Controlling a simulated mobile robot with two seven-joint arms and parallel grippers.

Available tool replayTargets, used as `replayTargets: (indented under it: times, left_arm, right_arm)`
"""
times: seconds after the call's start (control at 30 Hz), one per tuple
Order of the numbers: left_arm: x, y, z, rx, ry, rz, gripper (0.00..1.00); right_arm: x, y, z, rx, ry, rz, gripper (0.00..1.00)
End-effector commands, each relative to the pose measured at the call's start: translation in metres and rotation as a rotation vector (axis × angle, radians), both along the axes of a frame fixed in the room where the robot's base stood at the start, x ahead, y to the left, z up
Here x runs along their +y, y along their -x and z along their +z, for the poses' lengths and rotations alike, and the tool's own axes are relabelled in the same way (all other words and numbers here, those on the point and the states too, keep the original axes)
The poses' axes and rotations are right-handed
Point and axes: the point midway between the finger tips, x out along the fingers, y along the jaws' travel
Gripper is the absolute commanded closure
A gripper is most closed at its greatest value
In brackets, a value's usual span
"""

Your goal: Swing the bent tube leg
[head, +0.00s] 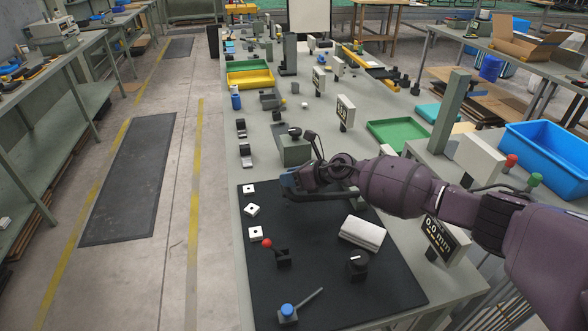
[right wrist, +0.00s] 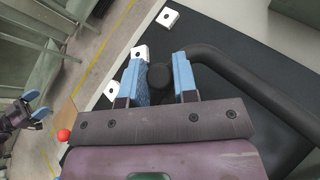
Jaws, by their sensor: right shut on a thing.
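The bent tube leg (right wrist: 240,80) is a dark tube that curves across the right wrist view from between my fingers to the right edge. My right gripper (right wrist: 160,74) has its blue fingers on either side of a round black end of it and is shut on it. In the head view my right gripper (head: 288,184) is over the far part of the black mat; my arm hides most of the tube there. My left gripper (right wrist: 34,105) shows at the left of the right wrist view, empty, its blue fingers apart. The lounger's other parts cannot be made out.
The black mat (head: 325,290) holds white square blocks (head: 252,210), a red-knobbed lever (head: 283,258), a blue-topped switch (head: 288,312), a black knob (head: 357,266) and a pale folded stack (head: 362,233). A grey box (head: 294,151) stands just beyond my right gripper. The floor aisle at left is clear.

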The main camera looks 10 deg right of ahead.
Motion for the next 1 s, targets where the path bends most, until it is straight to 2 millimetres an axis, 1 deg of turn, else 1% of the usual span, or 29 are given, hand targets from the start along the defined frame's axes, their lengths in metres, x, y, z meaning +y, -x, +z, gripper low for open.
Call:
replayTargets:
  times: [0.17,0.5,0.7,1.0]
  left_arm:
    - [0.000,0.000,0.005,-0.001,0.000,0.000,0.06]
    - [0.001,0.003,0.010,0.003,0.000,0.002,0.06]
    - [0.002,0.008,0.006,0.016,0.000,0.005,0.06]
    - [0.001,0.007,0.006,0.013,0.000,0.004,0.06]
  right_arm:
    - [0.005,-0.001,-0.013,-0.001,-0.009,-0.002,1.00]
    - [0.007,-0.002,-0.033,-0.008,0.109,0.002,1.00]
    - [0.008,-0.001,-0.039,-0.006,0.130,0.003,1.00]
    - [0.009,0.001,-0.042,-0.001,0.132,0.006,1.00]
